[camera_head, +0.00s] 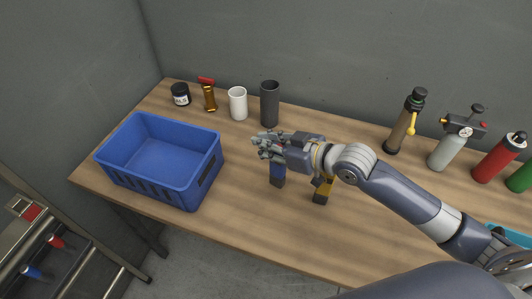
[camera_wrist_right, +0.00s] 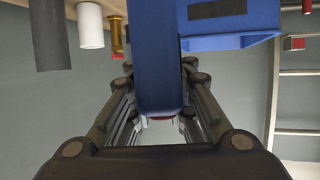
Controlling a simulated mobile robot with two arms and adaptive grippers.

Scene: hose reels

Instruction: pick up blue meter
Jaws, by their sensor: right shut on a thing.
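The blue meter (camera_head: 277,172) shows below my right gripper in the head view, with a dark lower end. My right gripper (camera_head: 266,146) is shut on it and hides its upper part. In the right wrist view the blue meter (camera_wrist_right: 160,60) is a long blue body between the two fingers of the right gripper (camera_wrist_right: 161,84). I cannot tell if its lower end touches the table. My left gripper is not in view.
A yellow tool (camera_head: 323,190) stands close right of the meter, partly under my right wrist. A blue crate (camera_head: 150,183) is at the table's left. Black and white cylinders (camera_head: 269,104) (camera_head: 238,104) stand behind. Several bottles line the back right. The wooden table's (camera_head: 235,215) front is clear.

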